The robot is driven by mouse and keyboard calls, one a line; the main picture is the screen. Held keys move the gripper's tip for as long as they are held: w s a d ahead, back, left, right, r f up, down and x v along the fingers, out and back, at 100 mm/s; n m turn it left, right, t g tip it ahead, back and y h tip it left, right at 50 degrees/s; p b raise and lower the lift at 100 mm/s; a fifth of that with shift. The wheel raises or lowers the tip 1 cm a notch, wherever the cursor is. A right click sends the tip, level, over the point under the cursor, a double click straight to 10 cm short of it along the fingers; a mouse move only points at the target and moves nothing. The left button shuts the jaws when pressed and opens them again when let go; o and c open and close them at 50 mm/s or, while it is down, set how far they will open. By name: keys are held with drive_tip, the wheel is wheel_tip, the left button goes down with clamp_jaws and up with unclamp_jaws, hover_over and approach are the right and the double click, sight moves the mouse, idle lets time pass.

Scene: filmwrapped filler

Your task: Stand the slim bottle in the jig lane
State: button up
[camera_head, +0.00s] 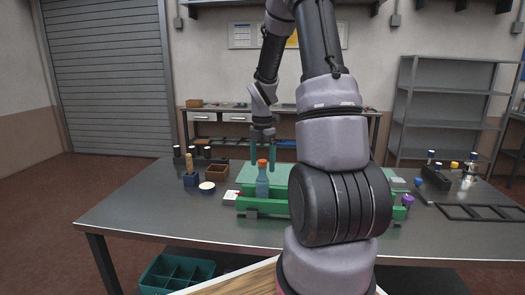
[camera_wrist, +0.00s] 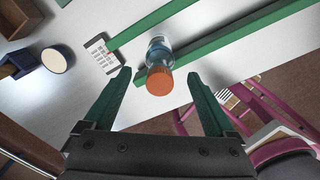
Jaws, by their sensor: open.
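The slim bottle (camera_head: 262,184) is blue with an orange cap and stands upright. In the wrist view the bottle (camera_wrist: 158,50) has its base between the two green rails of the jig lane (camera_wrist: 225,38). The jig (camera_head: 258,204) also shows in the head view, with its front rail just before the bottle; my arm hides its right part. My gripper (camera_head: 262,160) is open above and behind the bottle. In the wrist view my gripper (camera_wrist: 165,98) has its green fingers spread on either side of the cap, with no contact visible.
A brown box (camera_head: 216,173), a round white-topped dish (camera_head: 207,187) and a blue holder (camera_head: 190,178) stand left of the jig. A black rack (camera_head: 436,177) is at right. The table's front left is clear.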

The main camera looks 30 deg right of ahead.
wheel_tip(320, 180, up, 5)
drive_tip(key=s+a+r+m+t, duration=0.2)
drive_tip(key=s+a+r+m, duration=0.2)
drive_tip(key=m, duration=0.5)
drive_tip(key=s+a+r+m+t+y, duration=0.1)
drive_tip(key=s+a+r+m+t, duration=0.1)
drive_tip(key=s+a+r+m, duration=0.3)
drive_tip(key=s+a+r+m+t+y, duration=0.1)
drive_tip(key=s+a+r+m+t, duration=0.2)
drive_tip(key=s+r+m, duration=0.7)
drive_tip(key=shift+s+a+r+m, duration=0.3)
drive_tip(key=shift+a+r+m, duration=0.4)
drive_tip(key=shift+m, duration=0.6)
drive_tip(key=shift+d, duration=0.1)
